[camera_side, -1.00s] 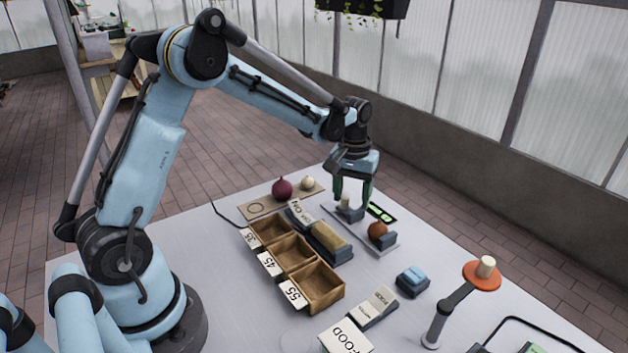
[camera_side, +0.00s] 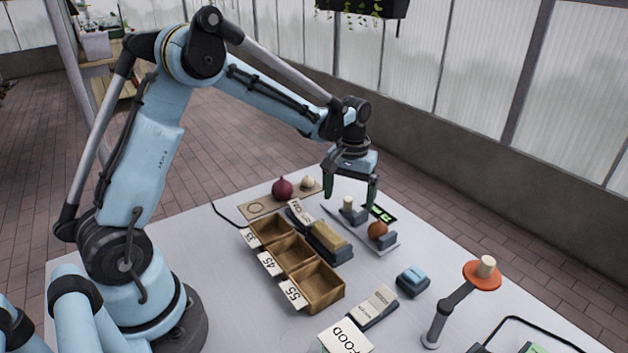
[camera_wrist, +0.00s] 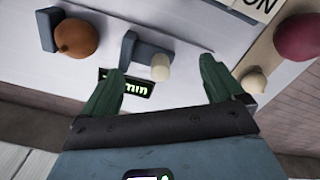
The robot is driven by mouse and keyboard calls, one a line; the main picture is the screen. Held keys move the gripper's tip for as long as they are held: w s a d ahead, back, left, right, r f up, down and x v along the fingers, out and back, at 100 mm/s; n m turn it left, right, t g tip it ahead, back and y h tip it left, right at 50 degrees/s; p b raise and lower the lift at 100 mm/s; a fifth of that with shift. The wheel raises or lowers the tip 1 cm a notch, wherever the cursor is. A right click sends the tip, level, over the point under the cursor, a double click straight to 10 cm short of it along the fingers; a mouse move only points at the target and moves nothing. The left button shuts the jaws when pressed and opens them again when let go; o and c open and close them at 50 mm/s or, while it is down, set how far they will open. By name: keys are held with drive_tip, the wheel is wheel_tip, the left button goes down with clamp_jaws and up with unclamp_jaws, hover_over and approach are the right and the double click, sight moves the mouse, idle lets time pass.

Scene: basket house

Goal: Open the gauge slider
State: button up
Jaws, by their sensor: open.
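The gauge (camera_side: 363,233) is a pale flat plate on the table. Its slider (camera_side: 353,216) is a grey block with a cream knob (camera_side: 348,203); both also show in the wrist view, the slider (camera_wrist: 133,55) and the knob (camera_wrist: 160,67). A brown round item (camera_side: 377,229) sits against the fixed grey block (camera_side: 387,241), with a gap between it and the slider. My gripper (camera_side: 350,205) is open, its green fingers on either side of the knob and apart from it. In the wrist view the fingers (camera_wrist: 163,88) are spread wide and empty.
A small display (camera_side: 381,213) with green characters lies beside the gauge. Numbered wooden bins (camera_side: 318,287) and a yellow-topped block (camera_side: 326,240) stand left of it. A purple onion (camera_side: 283,188) and a pale bulb (camera_side: 308,182) sit behind. An orange disc stand (camera_side: 481,275) is at right.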

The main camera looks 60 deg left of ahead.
drive_tip(key=shift+r, duration=3.05)
drive_tip(key=shift+s+r, duration=0.1)
drive_tip(key=shift+s, duration=0.05)
drive_tip(key=s+d+r+m+t, duration=0.2)
drive_tip(key=s+d+m+t, duration=0.1)
drive_tip(key=s, duration=0.4)
drive_tip(key=s+d+r+m+t, duration=0.2)
drive_tip(key=s+d+m+t, duration=0.1)
drive_tip(key=s, duration=0.5)
drive_tip(key=shift+s+d+t, duration=0.2)
drive_tip(key=shift+d+t, duration=0.1)
drive_tip(key=shift+t, duration=0.3)
